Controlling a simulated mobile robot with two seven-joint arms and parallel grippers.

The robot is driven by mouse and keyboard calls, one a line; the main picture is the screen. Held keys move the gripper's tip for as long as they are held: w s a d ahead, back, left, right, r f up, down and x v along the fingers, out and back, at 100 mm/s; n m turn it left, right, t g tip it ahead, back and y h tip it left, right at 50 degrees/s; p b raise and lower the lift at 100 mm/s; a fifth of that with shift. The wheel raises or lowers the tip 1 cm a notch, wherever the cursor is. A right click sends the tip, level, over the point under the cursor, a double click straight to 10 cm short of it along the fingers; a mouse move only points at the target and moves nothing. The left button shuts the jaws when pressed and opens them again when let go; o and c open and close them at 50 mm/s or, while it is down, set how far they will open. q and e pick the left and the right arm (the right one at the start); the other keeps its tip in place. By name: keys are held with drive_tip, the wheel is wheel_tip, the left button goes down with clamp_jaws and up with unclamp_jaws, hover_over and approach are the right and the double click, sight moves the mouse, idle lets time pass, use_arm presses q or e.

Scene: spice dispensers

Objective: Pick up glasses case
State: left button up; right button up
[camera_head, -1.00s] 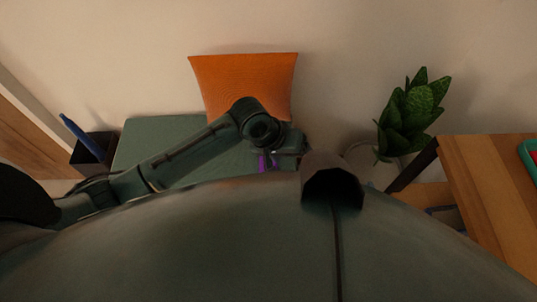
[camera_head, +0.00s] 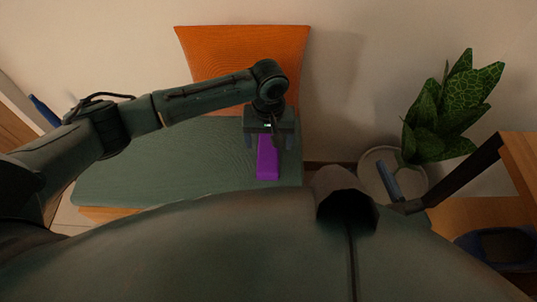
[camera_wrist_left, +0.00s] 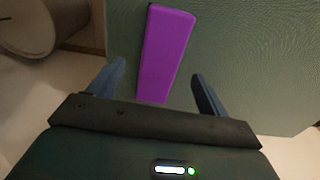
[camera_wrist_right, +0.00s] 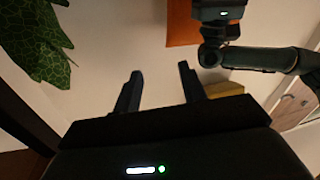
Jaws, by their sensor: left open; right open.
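The purple glasses case (camera_head: 267,163) lies on the green cushioned seat (camera_head: 150,165), near its right end. My left gripper (camera_head: 268,140) is over the far part of the case, pointing down and open. In the left wrist view the case (camera_wrist_left: 165,50) shows between and beyond the two open fingers (camera_wrist_left: 158,72), with neither finger seen touching it. The height gap is hard to judge. My right gripper (camera_wrist_right: 159,70) is open and empty, away from the case. In the head view only part of it (camera_head: 388,181) shows, before the plant pot.
An orange cushion (camera_head: 225,50) stands upright behind the seat against the wall. A leafy plant (camera_head: 455,110) in a round pot (camera_head: 376,160) stands to the right. A wooden table (camera_head: 520,155) is at the far right. The seat left of the case is clear.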

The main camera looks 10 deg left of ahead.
use_arm(q)
wheel_tip(320, 180, down, 4)
drive_tip(key=b, duration=0.2)
drive_tip(key=shift+f+b, duration=0.25)
drive_tip(key=shift+b, duration=0.05)
drive_tip(key=shift+f, duration=0.5)
use_arm(e)
drive_tip(key=shift+s+a+n+t+y, duration=0.1)
drive_tip(key=shift+a+n+t+y, duration=0.3)
drive_tip(key=shift+a+t+y, duration=0.3)
use_arm(q)
drive_tip(key=shift+r, duration=0.1)
drive_tip(key=shift+c, duration=0.5)
use_arm(e)
drive_tip(key=shift+d+r, duration=0.1)
drive_tip(key=shift+d, duration=0.05)
use_arm(q)
drive_tip(key=c, duration=1)
